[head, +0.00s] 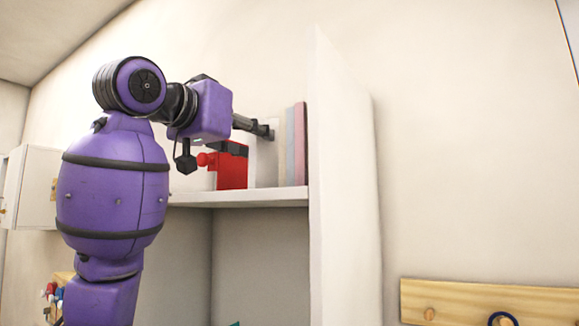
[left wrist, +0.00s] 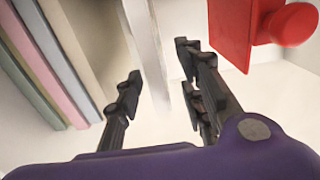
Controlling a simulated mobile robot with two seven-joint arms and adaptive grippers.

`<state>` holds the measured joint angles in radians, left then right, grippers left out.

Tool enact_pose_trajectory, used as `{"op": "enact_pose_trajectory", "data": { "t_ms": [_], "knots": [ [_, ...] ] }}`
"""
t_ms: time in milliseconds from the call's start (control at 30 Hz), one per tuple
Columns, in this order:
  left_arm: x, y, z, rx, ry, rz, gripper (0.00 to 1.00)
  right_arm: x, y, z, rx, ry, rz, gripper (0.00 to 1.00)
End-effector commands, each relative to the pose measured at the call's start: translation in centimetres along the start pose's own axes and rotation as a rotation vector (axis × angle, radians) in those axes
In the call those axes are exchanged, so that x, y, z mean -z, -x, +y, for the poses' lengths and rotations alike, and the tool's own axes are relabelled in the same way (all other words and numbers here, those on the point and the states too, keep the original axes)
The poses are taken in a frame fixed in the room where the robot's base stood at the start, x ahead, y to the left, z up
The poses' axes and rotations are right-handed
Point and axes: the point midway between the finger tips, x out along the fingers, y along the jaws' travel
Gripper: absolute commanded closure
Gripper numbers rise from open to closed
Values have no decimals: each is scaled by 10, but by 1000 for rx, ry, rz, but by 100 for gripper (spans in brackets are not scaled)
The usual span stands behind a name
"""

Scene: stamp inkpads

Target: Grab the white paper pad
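The white paper pad (head: 265,168) stands upright on the shelf, between a red object and a row of thin books. In the left wrist view its narrow white edge (left wrist: 148,45) shows between my fingers. My left gripper (head: 268,131) is at the upper part of the pad in the head view. In the left wrist view the gripper (left wrist: 158,85) is open, with one finger on each side of the pad. Gaps show beside the fingertips, and I cannot tell whether either finger touches it. My right gripper is not in view.
A red object (head: 232,168) with a round knob stands close left of the pad; it also shows in the wrist view (left wrist: 232,30). Thin books (head: 299,145) stand to the right, before a white side panel (head: 340,180). The shelf (head: 240,197) has an open space below.

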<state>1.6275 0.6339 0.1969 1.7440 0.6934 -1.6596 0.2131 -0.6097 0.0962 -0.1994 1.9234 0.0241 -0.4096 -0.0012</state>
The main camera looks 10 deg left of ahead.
Motion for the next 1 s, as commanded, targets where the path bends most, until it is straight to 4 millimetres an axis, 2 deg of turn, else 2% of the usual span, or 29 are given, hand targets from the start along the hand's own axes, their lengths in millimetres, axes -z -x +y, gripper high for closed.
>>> {"op": "enact_pose_trajectory", "data": {
  "t_ms": [167, 400, 633, 767, 967, 1000],
  "knots": [
    [0, -9, 0, -1, 2, -1, 64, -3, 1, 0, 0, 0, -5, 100],
    [-1, -37, 2, -2, 1, -2, 64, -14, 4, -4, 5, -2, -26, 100],
    [-1, -70, 4, -1, 2, -1, 64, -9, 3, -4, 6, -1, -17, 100],
    [0, -77, 4, 0, 1, 1, 64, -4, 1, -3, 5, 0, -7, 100],
    [-1, -78, 4, 1, 0, 1, 64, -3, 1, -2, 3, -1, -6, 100],
    [-1, -78, 4, 1, 0, 1, 69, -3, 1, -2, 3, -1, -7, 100]
  ]
}}
